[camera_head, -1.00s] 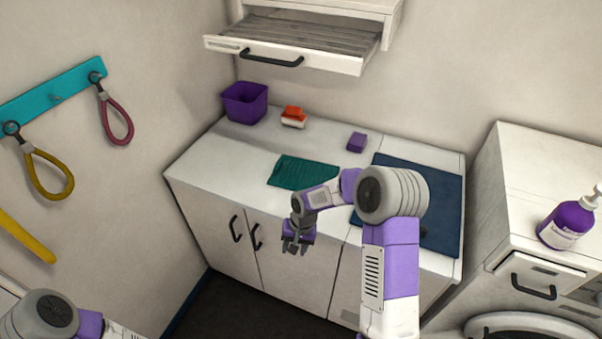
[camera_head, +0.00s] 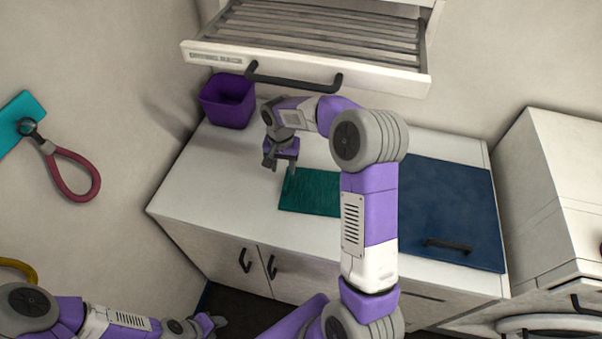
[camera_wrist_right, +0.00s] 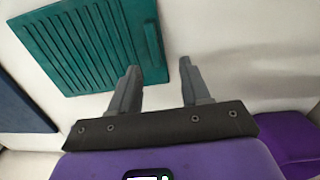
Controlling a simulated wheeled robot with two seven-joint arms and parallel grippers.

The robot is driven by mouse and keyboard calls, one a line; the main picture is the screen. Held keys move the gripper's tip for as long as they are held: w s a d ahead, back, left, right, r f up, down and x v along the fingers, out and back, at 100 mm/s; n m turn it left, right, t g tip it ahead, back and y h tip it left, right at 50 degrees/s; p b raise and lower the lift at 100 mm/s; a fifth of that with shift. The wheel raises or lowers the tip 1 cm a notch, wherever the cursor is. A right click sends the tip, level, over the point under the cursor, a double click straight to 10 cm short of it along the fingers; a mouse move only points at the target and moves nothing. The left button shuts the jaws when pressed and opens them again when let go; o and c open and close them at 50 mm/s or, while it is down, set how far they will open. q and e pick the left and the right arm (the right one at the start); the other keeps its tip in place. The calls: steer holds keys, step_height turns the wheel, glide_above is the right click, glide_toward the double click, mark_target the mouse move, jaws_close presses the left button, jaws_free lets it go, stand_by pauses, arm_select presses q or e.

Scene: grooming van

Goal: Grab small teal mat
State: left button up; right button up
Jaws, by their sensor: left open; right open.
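The small teal mat (camera_head: 308,193) lies flat on the white counter, its right part hidden behind my right arm. In the right wrist view the ribbed teal mat (camera_wrist_right: 85,45) fills the upper left, with a raised teal bar (camera_wrist_right: 152,45) along its right edge. My right gripper (camera_head: 279,165) is open and empty, over the counter by the mat's far left corner. In the wrist view its fingertips (camera_wrist_right: 158,67) point toward the barred edge, one on either side of the bar's line; contact does not show. My left gripper (camera_head: 210,325) is open, low at the left, away from the counter.
A larger dark blue mat (camera_head: 450,200) with a black handle lies on the right of the counter. A purple bin (camera_head: 228,105) stands at the back left. An open slatted drawer (camera_head: 310,60) overhangs the counter's back. The counter's left front is clear.

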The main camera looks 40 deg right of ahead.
mark_target(286, 182)
steer(key=shift+s+f, duration=0.6)
steer(key=shift+s, duration=0.1)
steer(key=shift+s+f, duration=0.15)
steer(key=shift+f, duration=0.2)
steer(key=f, duration=0.5)
steer(key=shift+w+d, duration=0.1)
steer(key=shift+w, duration=0.1)
steer(key=shift+w+r, duration=0.1)
jaws_close()
